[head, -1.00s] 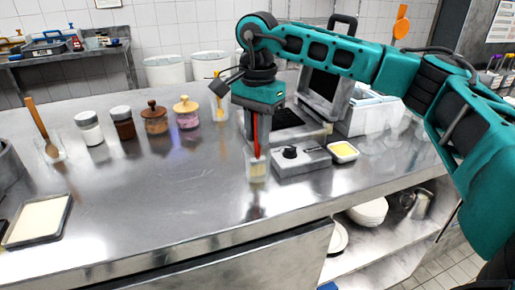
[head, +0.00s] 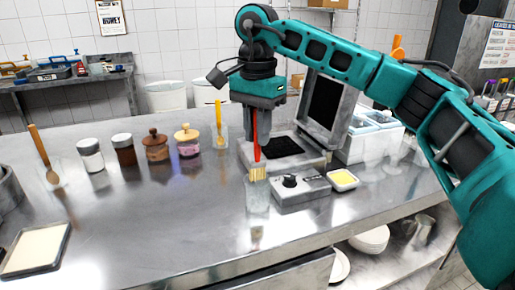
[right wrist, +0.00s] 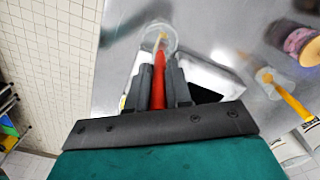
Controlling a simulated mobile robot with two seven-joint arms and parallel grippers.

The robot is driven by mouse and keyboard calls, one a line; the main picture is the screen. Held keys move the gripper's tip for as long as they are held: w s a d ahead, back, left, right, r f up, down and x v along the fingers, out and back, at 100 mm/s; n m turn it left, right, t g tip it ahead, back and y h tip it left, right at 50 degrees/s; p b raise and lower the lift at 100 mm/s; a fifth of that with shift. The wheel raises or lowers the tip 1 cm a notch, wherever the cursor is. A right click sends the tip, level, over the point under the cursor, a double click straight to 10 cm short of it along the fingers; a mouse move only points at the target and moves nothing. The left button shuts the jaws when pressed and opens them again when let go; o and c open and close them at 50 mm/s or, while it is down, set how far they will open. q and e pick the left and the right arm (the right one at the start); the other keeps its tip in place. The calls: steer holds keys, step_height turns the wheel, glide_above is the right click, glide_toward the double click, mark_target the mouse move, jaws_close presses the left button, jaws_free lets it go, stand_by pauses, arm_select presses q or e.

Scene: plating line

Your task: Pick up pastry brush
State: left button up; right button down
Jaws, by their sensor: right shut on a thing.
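The pastry brush (head: 257,150) has a red handle and pale bristles pointing down. My right gripper (head: 257,108) is shut on the upper part of its handle. The bristles are at about the rim of a clear glass (head: 257,197) on the steel counter; I cannot tell if they are fully clear of it. In the right wrist view the red handle of the brush (right wrist: 158,82) lies between the two dark fingers of my right gripper (right wrist: 160,88), with the glass (right wrist: 158,35) beyond. My left gripper is not in view.
A grey scale or control box (head: 300,190) and a small dish of yellow stuff (head: 343,180) stand right of the glass. A yellow-handled tool (head: 218,118) stands in another glass behind left. Several jars line the left. The counter's front middle is clear.

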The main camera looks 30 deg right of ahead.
step_height(320, 180, up, 12)
steer(key=p, duration=0.3)
steer(key=shift+p, duration=0.3)
steer(key=shift+r, duration=0.5)
